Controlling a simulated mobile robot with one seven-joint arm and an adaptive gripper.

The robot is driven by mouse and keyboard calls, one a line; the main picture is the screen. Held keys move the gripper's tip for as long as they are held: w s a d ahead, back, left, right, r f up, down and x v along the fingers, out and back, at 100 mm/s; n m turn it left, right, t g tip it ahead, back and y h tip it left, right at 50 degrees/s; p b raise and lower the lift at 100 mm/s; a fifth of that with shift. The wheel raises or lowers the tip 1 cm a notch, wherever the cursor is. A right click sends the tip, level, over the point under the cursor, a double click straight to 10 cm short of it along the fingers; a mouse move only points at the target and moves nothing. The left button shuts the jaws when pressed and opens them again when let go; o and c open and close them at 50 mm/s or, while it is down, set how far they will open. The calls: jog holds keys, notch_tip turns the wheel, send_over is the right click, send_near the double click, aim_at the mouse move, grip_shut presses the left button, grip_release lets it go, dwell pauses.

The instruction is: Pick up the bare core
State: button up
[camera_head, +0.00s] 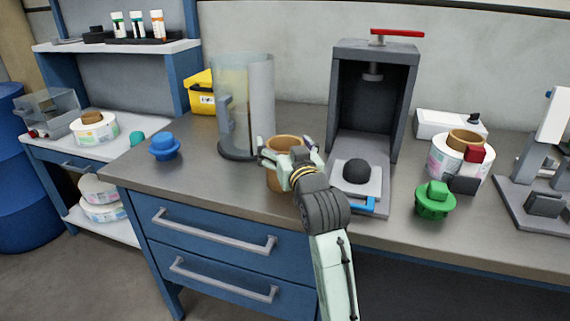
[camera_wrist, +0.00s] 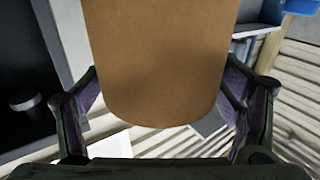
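The bare core (camera_head: 284,181) is a plain brown cardboard tube, upright at the front middle of the bench. In the wrist view the core (camera_wrist: 155,60) fills the upper middle. My gripper (camera_head: 288,160) is around it, with one finger on each side. In the wrist view both fingers of the gripper (camera_wrist: 160,95) appear to press against the core's sides. I cannot tell whether the core's base touches the bench or is slightly above it.
A clear cylinder (camera_head: 235,110) stands behind left of the core and a grey press (camera_head: 405,110) close on its right. A blue knob (camera_head: 164,147) and green knob (camera_head: 434,202) sit on the bench (camera_head: 215,187). A labelled reel (camera_head: 447,160) stands at right.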

jog(key=c, duration=1.2)
jog(key=shift+r, duration=0.15)
